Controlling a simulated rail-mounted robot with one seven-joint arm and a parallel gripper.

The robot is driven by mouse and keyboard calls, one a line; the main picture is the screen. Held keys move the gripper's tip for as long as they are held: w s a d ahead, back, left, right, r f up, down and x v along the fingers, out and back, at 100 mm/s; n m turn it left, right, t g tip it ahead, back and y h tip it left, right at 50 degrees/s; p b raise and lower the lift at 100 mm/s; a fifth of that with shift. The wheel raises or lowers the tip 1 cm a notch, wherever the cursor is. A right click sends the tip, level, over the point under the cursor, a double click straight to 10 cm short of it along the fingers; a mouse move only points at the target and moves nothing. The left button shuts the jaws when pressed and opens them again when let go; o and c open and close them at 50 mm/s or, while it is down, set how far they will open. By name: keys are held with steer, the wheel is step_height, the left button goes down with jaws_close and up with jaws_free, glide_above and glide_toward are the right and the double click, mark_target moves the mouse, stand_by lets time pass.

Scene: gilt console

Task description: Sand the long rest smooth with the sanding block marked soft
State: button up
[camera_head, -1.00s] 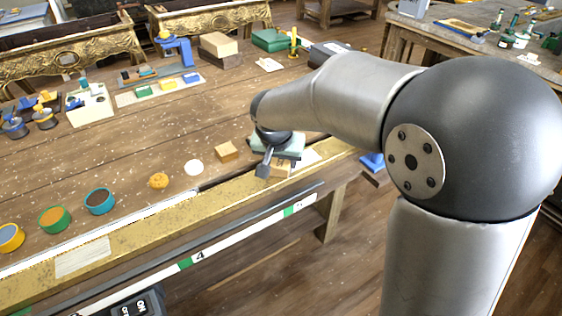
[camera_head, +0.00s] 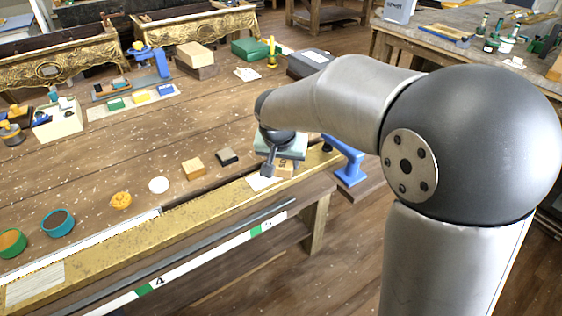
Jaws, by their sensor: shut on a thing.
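My gripper (camera_head: 272,167) is low over the front edge of the bench, largely hidden by its own wrist. It is shut on a tan block (camera_head: 285,170), which is partly hidden and shows no readable marking. The block is at the gilt rail (camera_head: 130,241) along the front edge; I cannot tell if it touches. A pale patch (camera_head: 260,183) on the rail shows just left of the gripper, and another pale patch (camera_head: 35,285) lies at the front left. I cannot tell which part is the long rest.
Another tan block (camera_head: 193,168), a dark block (camera_head: 228,156), a white disc (camera_head: 159,184) and an orange lump (camera_head: 121,200) stand behind the rail. A blue stand (camera_head: 349,165) is right of the gripper. The middle of the bench is clear.

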steer(key=shift+w+d, duration=0.2)
steer(key=shift+d, duration=0.15)
steer(key=shift+r+p, duration=2.25)
steer(key=shift+r, duration=1.75)
